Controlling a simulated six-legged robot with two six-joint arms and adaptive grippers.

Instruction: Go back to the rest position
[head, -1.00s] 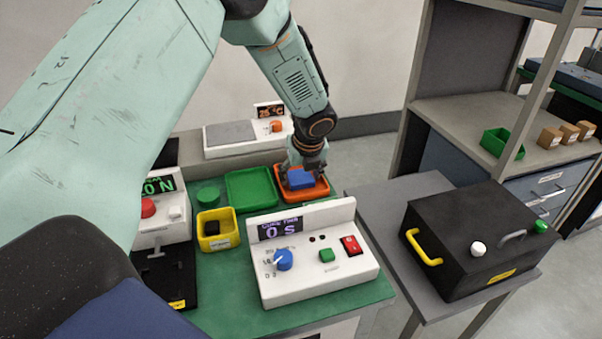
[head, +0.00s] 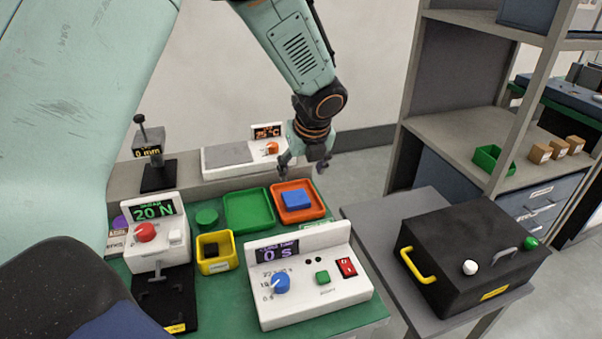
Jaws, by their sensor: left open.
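My left gripper (head: 302,166) is open and empty. It hangs above the back right of the green bench mat, just behind and above the orange tray (head: 308,214). A blue block (head: 296,199) lies in the orange tray, apart from the gripper. My left arm comes in from the left and covers much of the left side of the head view. My right gripper is not in view.
A white timer box (head: 320,292) reading 0 s stands at the front. A green tray (head: 249,227), a yellow bin (head: 203,264) and a 20 N press (head: 158,236) stand to its left and back. A black box (head: 470,245) sits on the grey table, right. Shelves (head: 465,125) stand behind.

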